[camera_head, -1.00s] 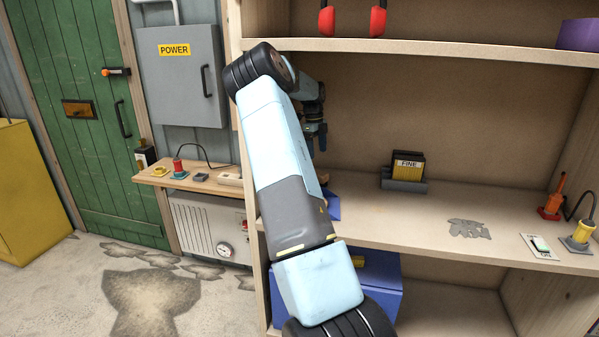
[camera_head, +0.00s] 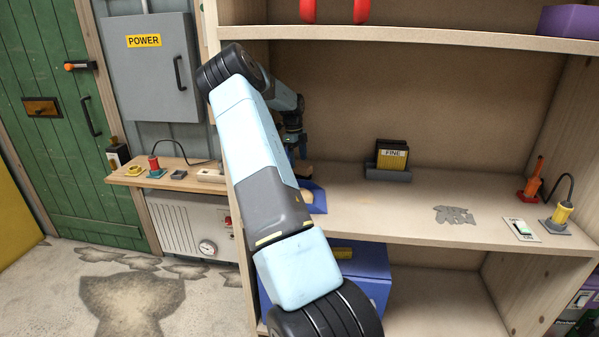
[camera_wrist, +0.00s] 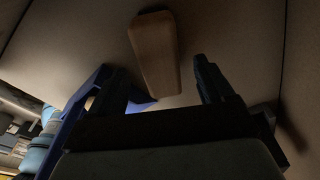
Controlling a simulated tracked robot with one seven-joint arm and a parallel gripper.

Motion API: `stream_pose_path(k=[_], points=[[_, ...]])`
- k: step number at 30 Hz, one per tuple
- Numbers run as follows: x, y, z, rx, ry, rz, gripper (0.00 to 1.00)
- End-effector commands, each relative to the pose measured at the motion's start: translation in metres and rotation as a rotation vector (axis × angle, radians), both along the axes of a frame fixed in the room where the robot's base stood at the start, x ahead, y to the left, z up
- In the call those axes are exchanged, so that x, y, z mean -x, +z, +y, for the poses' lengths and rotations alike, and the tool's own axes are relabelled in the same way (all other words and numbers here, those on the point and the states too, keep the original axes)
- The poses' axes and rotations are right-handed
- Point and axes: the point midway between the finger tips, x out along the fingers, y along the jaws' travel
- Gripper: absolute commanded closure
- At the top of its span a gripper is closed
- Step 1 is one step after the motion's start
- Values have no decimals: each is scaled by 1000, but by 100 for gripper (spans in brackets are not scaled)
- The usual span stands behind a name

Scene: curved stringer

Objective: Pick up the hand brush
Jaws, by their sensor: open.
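A wooden brown piece, which looks like the hand brush (camera_wrist: 156,52), stands out in the wrist view between and just beyond my fingertips. Its bristles cannot be made out. In the head view a small brown part of it (camera_head: 304,170) shows beside my gripper (camera_head: 295,150), above the shelf; my arm hides the rest. My gripper is open in the wrist view (camera_wrist: 158,76), one finger on each side of the brown piece, and nothing is held. Whether a finger touches it I cannot tell.
A blue dustpan-like thing (camera_head: 318,200) lies on the shelf (camera_head: 380,212) under my gripper, partly hidden by my arm. A sanding-block holder (camera_head: 388,174) stands to the right. The upper shelf (camera_head: 420,36) runs above. The shelf's middle is mostly clear.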

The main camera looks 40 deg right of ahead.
Motion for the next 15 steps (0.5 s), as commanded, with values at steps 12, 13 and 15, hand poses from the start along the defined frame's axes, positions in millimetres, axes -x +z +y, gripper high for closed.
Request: stream_pose_path(k=[12,13,15], points=[[5,-42,-1,-2,1,2,19],[5,-46,-2,-2,0,2,19],[6,-52,-2,-1,0,0,19]])
